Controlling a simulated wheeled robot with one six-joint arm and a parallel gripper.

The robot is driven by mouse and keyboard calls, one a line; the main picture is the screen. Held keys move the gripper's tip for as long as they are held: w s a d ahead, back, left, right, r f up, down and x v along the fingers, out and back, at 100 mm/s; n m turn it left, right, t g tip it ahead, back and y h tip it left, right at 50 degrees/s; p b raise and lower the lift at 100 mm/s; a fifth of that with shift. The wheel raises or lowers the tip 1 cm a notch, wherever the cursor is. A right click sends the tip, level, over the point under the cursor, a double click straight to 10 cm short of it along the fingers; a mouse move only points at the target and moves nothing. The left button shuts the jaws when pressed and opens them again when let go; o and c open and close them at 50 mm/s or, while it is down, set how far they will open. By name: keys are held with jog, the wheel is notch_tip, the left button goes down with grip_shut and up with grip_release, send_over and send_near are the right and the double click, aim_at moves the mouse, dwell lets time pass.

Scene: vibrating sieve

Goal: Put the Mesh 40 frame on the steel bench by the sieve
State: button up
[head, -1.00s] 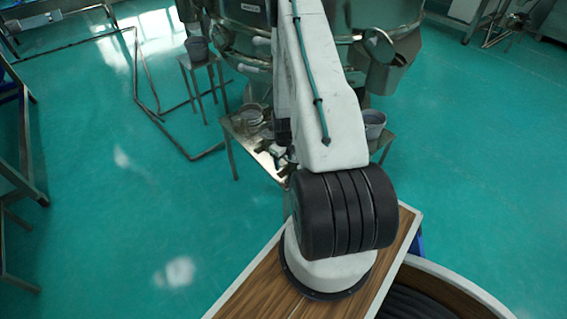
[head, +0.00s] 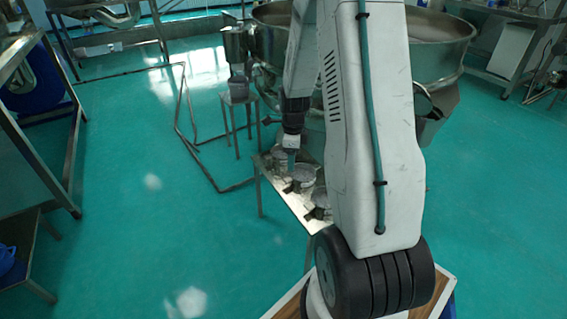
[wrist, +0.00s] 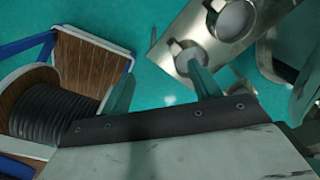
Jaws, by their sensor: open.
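The steel bench (head: 299,208) stands low in front of the sieve (head: 440,35). On it sit several round grey frames or pans, a far one (head: 279,155), a middle one (head: 304,175) and a near one (head: 321,199). I cannot read which is Mesh 40. My gripper (head: 291,160) is above the bench, close to the far and middle pieces. In the wrist view my gripper (wrist: 162,90) has its two teal fingers wide apart with nothing between them. The bench (wrist: 222,52) with two round pieces shows beyond the right finger. My arm hides part of the bench and sieve.
A stool (head: 237,98) with a grey container (head: 238,83) stands behind the bench, near a floor pipe (head: 187,120). The green floor (head: 140,220) at left is mostly clear.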

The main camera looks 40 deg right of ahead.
jog(key=s+a+r+n, duration=0.3)
jog(key=a+r+n, duration=0.45)
jog(key=r, duration=0.25)
jog(key=s+a+r+n, duration=0.3)
jog(key=a+r+n, duration=0.3)
jog(key=a+r, duration=0.25)
jog(key=s+a+r+n, duration=0.4)
jog(key=s+a+n, duration=0.1)
jog(key=s+n, duration=0.2)
jog(key=s+a+r+n, duration=0.4)
jog(key=s+n, duration=0.3)
jog(key=s, duration=0.2)
jog(key=shift+s+a+r+t, duration=0.15)
jog(key=shift+s+a+t, duration=0.25)
jog(key=shift+a, duration=0.35)
jog(key=shift+n, duration=0.25)
jog(key=shift+c, duration=0.3)
